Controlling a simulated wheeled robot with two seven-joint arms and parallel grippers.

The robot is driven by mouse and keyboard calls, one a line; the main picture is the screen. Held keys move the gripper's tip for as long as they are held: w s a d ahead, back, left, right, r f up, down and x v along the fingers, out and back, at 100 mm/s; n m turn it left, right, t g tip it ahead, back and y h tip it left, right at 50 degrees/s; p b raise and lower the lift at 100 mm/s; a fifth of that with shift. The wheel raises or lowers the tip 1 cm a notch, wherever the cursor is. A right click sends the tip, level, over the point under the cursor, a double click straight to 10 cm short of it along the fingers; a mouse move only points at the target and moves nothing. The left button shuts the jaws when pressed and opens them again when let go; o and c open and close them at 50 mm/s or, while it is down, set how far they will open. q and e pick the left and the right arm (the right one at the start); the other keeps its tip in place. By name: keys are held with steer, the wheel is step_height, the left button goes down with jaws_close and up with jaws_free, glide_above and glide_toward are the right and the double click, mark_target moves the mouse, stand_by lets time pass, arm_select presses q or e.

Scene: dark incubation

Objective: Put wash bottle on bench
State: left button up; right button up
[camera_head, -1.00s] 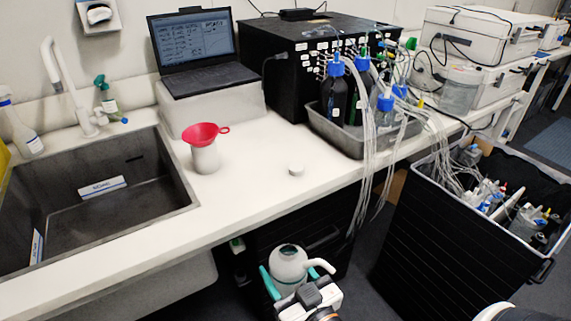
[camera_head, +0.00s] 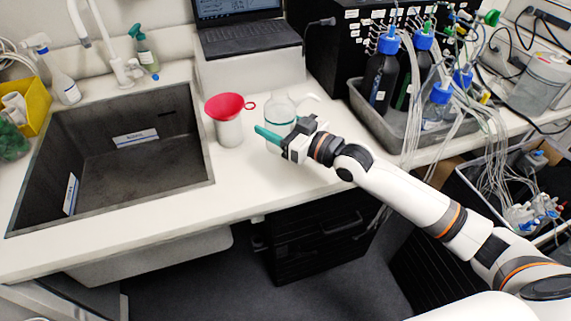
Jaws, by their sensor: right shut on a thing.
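The wash bottle (camera_head: 280,106) is a pale, rounded bottle with a white spout on its right. It is upright over the white bench (camera_head: 245,180), right of the red funnel. My right gripper (camera_head: 277,131) reaches in from the right, its teal fingers shut on the bottle. The gripper hides the bottle's lower part, so I cannot tell whether its base touches the bench. My left gripper is not in view.
A red funnel (camera_head: 229,104) sits on a white container (camera_head: 229,132) close left of the bottle. The sink (camera_head: 110,150) is farther left. A laptop (camera_head: 240,35) stands on a raised block behind. A tray (camera_head: 400,128) of blue-capped bottles and tubing is at right. The bench front is clear.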

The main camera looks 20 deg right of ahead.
steer(key=f, duration=0.3)
steer(key=w+d+f, duration=0.1)
steer(key=shift+d+f, duration=0.1)
steer(key=shift+f, duration=0.1)
steer(key=shift+f+p, duration=0.3)
steer(key=shift+f, duration=1.95)
steer(key=shift+f, duration=0.15)
steer(key=o, duration=1.2)
steer(key=shift+s+f, duration=0.1)
steer(key=shift+s, duration=0.1)
steer(key=b+v, duration=0.1)
steer(key=v, duration=1)
steer(key=shift+s+d+r, duration=0.2)
steer(key=shift+s+d, duration=0.05)
steer(key=shift+s, duration=0.05)
